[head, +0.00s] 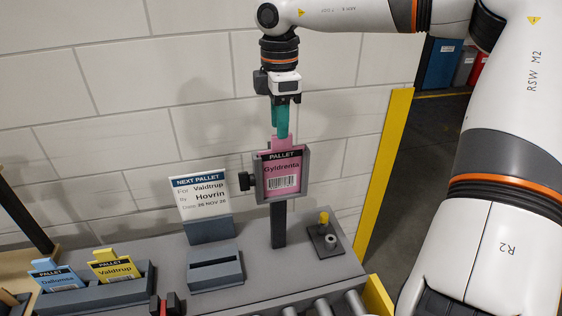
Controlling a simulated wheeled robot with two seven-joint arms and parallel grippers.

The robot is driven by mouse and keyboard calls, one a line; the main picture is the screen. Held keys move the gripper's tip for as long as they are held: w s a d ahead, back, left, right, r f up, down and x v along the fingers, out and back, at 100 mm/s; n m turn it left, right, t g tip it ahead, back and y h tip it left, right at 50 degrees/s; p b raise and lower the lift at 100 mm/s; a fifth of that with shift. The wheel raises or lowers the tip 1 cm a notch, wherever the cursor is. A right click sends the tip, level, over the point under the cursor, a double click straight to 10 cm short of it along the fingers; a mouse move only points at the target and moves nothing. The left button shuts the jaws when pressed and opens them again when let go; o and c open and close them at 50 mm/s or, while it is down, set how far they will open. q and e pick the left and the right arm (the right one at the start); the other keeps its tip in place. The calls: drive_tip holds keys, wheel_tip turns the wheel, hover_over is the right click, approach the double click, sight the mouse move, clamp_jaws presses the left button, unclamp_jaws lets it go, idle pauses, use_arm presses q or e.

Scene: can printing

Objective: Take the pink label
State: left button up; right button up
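The pink label (281,176) reads "PALLET" and "Gyldrenta" above a barcode. It stands upright in a dark grey holder frame (306,180) on a post. Its tab sticks up above the frame. My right gripper (281,134) points straight down from above, its teal fingertips at the label's tab. The fingers show edge-on as one block, so whether they are closed on the tab cannot be told.
A blue label (59,276) and a yellow label (114,267) stand in a grey rack at lower left. A "NEXT PALLET" sign for Valdtrup (203,194), an empty-looking slotted block (215,272) and a yellow-topped peg (323,218) are near the post. The wall is close behind.

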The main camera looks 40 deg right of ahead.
sight(282, 167)
drive_tip(key=f, duration=0.1)
drive_tip(key=f+p, duration=0.2)
drive_tip(key=shift+s+d+f, duration=0.1)
drive_tip(key=shift+d+f, duration=0.25)
drive_tip(key=shift+f, duration=0.35)
drive_tip(key=shift+c, duration=0.4)
clamp_jaws()
